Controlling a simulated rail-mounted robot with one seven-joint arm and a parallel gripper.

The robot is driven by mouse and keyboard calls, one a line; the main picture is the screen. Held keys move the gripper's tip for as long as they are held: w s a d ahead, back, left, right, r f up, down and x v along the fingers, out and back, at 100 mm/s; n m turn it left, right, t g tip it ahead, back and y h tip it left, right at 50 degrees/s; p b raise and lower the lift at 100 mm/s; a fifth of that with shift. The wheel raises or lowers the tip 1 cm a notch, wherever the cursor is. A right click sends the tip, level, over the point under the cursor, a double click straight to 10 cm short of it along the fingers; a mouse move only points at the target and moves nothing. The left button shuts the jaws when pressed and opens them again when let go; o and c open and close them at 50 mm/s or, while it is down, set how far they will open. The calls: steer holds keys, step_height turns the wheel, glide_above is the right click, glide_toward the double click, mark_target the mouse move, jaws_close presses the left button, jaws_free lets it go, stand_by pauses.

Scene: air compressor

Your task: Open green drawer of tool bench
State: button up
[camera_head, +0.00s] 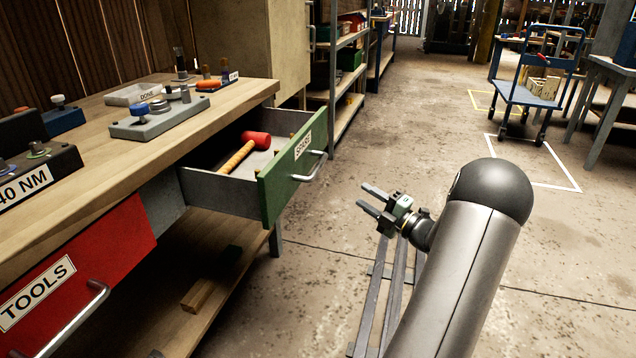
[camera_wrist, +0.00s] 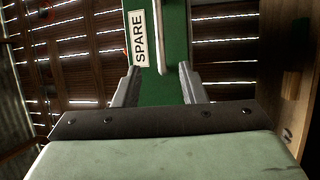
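The green drawer (camera_head: 292,171), labelled SPARE, stands pulled out of the tool bench (camera_head: 110,200). Its metal handle (camera_head: 311,168) is on the front face. A red-headed mallet (camera_head: 245,148) with a wooden handle lies inside. My gripper (camera_head: 363,197) is open and empty, to the right of and apart from the handle, with its fingers pointing towards the drawer. In the wrist view, the green front (camera_wrist: 178,85) with the SPARE label lies ahead of my open fingers (camera_wrist: 159,70). The handle (camera_wrist: 162,40) shows there, lined up between the fingertips.
A red drawer (camera_head: 75,275) labelled TOOLS is shut at the lower left. Tool blocks and a tray (camera_head: 131,95) stand on the bench top. Shelves (camera_head: 345,80) stand behind. A blue cart (camera_head: 535,85) is at the back right. The floor (camera_head: 420,120) beyond my gripper is clear.

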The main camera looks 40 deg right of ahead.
mark_target(318, 164)
steer(key=b+x, duration=0.5)
steer(key=x, duration=1.2)
steer(key=shift+w+r, duration=0.1)
jaws_close()
